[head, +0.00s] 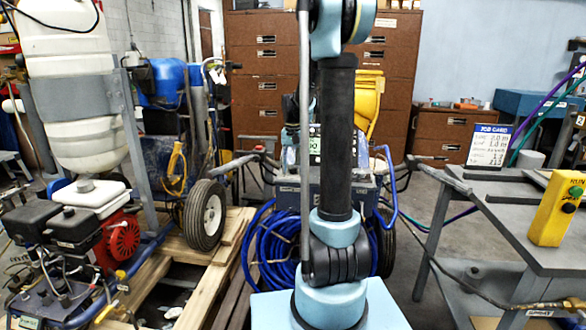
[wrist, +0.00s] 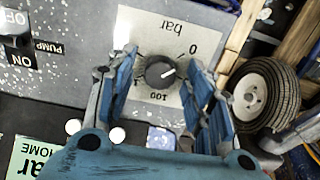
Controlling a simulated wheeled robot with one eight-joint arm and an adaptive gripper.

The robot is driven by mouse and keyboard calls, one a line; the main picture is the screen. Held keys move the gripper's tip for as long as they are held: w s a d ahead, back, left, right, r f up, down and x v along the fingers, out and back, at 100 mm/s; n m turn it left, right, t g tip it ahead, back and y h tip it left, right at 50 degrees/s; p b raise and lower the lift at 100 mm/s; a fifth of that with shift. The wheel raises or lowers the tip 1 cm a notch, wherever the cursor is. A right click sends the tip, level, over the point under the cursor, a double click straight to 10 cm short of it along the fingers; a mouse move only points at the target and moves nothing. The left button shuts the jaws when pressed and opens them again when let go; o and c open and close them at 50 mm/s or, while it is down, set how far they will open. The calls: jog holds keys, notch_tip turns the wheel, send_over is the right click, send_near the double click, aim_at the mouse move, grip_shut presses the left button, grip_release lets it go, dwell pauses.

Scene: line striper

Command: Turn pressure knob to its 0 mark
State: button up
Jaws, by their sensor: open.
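The pressure knob (wrist: 160,72) is a dark round knob on a pale scale plate (wrist: 146,28) marked "bar", which appears upside down in the wrist view. The plate's 0 is at the upper right of the knob and 100 is below it. The knob's white pointer line points right and slightly up, a little short of the direction of the 0. My gripper (wrist: 162,64) is open, with one blue finger left of the knob and one right of it. I cannot tell whether either finger touches it. The knob and gripper are not visible in the head view.
A pump switch (wrist: 17,38) marked ON and OFF sits left of the plate. A wheel (wrist: 262,95) and wooden pallet boards lie to the right. In the head view, an engine (head: 75,225) stands left and a grey table with a yellow button box (head: 555,208) stands right.

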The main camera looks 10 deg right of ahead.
aim_at(293, 168)
jog(key=shift+r, duration=0.15)
notch_tip(293, 168, up, 12)
jog(key=shift+f, duration=0.2)
dwell(0.5)
jog(key=s+f+n+t, duration=0.1)
jog(key=s+f, duration=0.2)
jog(key=s, duration=0.8)
jog(key=s+f+n, duration=0.1)
jog(key=s+f, duration=0.1)
jog(key=s, duration=0.8)
jog(key=s+f+n+t, duration=0.1)
jog(key=s+f, duration=1.1)
jog(key=s, duration=0.2)
jog(key=shift+f+n, duration=0.2)
jog(key=shift+n, duration=0.1)
